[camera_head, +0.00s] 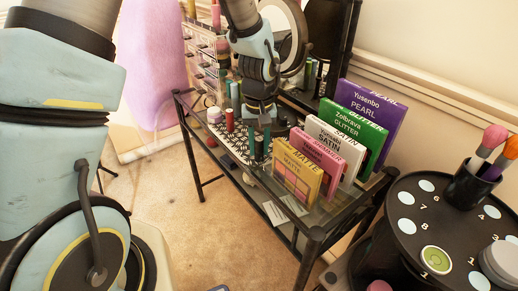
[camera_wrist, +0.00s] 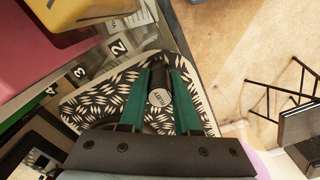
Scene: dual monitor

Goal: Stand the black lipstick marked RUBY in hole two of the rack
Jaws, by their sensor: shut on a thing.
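My gripper (camera_wrist: 161,82) has green fingers on either side of a black lipstick (camera_wrist: 159,99), whose round end reads RUBY in the wrist view. The fingers are shut on it above a black-and-white patterned surface (camera_wrist: 100,103). In the head view my gripper (camera_head: 259,138) points down over the glass table, and its fingers largely hide the lipstick. I cannot make out hole two itself, or whether the lipstick touches anything below.
Upright palettes, including yellow MATTE (camera_head: 297,177) and green GLITTER (camera_head: 352,138), stand right of my gripper. A red lipstick (camera_head: 230,121) stands close on its left. A mirror (camera_head: 287,35) is behind. A round black numbered stand (camera_head: 440,225) is at the right. Carpet lies in front.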

